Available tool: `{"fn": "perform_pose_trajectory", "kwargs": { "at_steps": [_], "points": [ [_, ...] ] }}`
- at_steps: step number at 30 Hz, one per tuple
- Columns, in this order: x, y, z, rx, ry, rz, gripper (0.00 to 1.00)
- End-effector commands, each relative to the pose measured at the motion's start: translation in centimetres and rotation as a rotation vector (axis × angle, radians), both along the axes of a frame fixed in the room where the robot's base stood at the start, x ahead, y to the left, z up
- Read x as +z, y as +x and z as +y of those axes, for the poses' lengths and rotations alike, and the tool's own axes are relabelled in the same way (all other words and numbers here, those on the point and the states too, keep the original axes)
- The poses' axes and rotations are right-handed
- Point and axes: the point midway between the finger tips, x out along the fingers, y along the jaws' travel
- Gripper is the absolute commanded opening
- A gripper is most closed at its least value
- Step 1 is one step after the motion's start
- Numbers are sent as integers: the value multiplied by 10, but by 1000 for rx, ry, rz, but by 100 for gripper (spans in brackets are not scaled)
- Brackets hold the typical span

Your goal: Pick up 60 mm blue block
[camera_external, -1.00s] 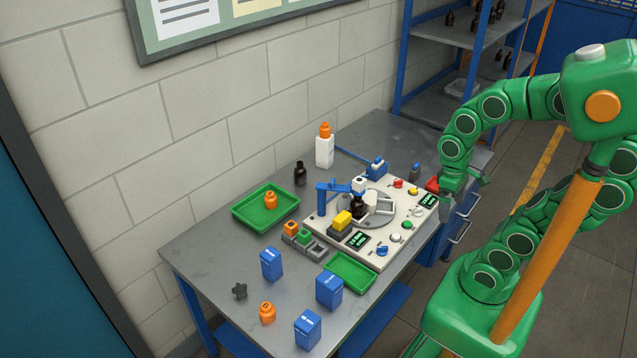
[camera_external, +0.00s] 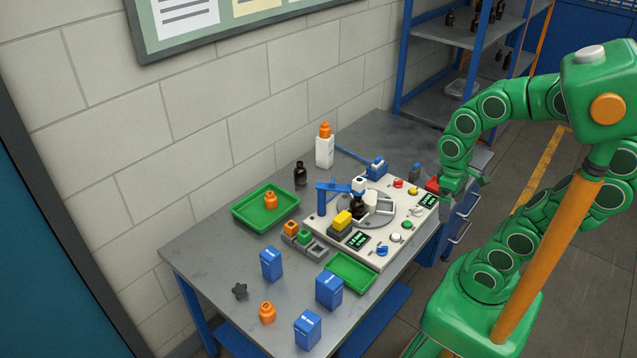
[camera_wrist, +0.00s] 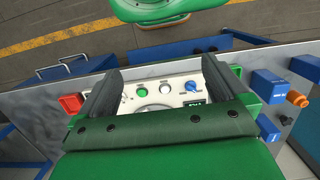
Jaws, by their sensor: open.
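Three blue blocks with white labels stand on the workbench: one left of the middle (camera_external: 271,264), one by the small green tray (camera_external: 329,291), and one near the front edge (camera_external: 308,329). Their labels are too small to read, so I cannot tell which is 60 mm. Blue blocks also show at the right of the wrist view, one (camera_wrist: 268,86) behind a second (camera_wrist: 268,131), with another (camera_wrist: 306,67) at the edge. My gripper (camera_external: 466,183) is open and empty beyond the panel's right end, well away from the blocks. Its two dark fingers (camera_wrist: 162,72) are spread apart in the wrist view.
The control panel (camera_external: 318,222) with knobs, a turntable and a blue arm fills the bench middle. A green tray (camera_external: 243,214) holds an orange bottle. An orange jar (camera_external: 267,312) and a dark star knob (camera_external: 239,291) lie near the blocks. A wall stands behind.

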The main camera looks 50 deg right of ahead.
Motion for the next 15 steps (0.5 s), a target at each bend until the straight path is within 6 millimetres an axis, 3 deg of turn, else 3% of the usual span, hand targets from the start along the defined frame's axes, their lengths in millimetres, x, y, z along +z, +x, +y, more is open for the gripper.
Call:
{"fn": "perform_pose_trajectory", "kwargs": {
  "at_steps": [3, 15],
  "points": [
    [0, 0, 0, 0, 0, 0, 93],
    [6, 0, 0, 0, 0, -1, 93]
  ]
}}
